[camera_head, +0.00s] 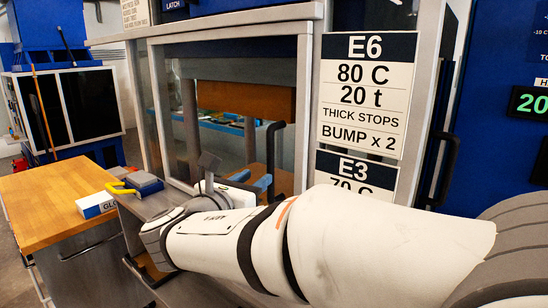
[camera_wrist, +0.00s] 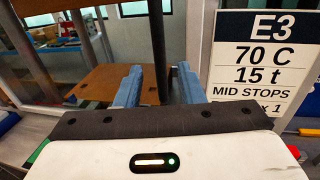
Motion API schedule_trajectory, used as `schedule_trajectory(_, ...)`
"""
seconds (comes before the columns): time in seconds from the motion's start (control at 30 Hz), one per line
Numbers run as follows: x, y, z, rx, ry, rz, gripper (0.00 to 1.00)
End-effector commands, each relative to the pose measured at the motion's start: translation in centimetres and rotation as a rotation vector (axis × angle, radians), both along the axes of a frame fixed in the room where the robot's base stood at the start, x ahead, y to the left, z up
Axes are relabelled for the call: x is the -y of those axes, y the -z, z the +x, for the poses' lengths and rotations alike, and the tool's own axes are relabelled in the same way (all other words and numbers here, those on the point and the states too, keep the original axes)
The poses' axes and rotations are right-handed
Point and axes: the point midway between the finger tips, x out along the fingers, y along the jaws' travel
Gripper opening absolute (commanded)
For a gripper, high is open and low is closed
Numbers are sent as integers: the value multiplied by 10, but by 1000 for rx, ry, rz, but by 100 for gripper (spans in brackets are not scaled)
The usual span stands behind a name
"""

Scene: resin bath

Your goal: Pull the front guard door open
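The front guard door (camera_head: 303,105) is a grey-framed clear panel on the press, and it looks shut in its frame. Its black upright bar handle (camera_head: 270,150) is near the door's right side. My gripper (camera_head: 251,180) is in front of the door at the handle's lower part. In the wrist view, my gripper's two blue fingers (camera_wrist: 159,86) are apart. The black handle (camera_wrist: 158,45) runs between them with a gap on each side. I cannot tell how deep the bar sits between the fingers. The handle's lower end is hidden behind the gripper.
An E6 sign (camera_head: 367,95) and an E3 sign (camera_wrist: 262,60) are on the panel right of the door. Another black handle (camera_head: 447,165) is at right.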

Motion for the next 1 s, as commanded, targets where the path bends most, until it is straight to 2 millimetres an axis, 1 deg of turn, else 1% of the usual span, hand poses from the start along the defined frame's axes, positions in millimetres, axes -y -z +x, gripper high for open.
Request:
schedule_trajectory(0.07, 1, -1, 3, 1, 0, 0, 35)
schedule_trajectory(0.17, 7, -2, 13, 2, 3, -1, 35)
schedule_trajectory(0.4, 26, -1, 49, 0, 6, -1, 35)
schedule_trajectory(0.53, 32, -1, 62, 1, 4, 0, 35)
schedule_trajectory(0.7, 36, 0, 70, 0, 3, 1, 35)
schedule_trajectory(0.93, 36, 0, 70, 0, 2, 1, 35)
schedule_trajectory(1.0, 36, 0, 70, 0, 3, 1, 29)
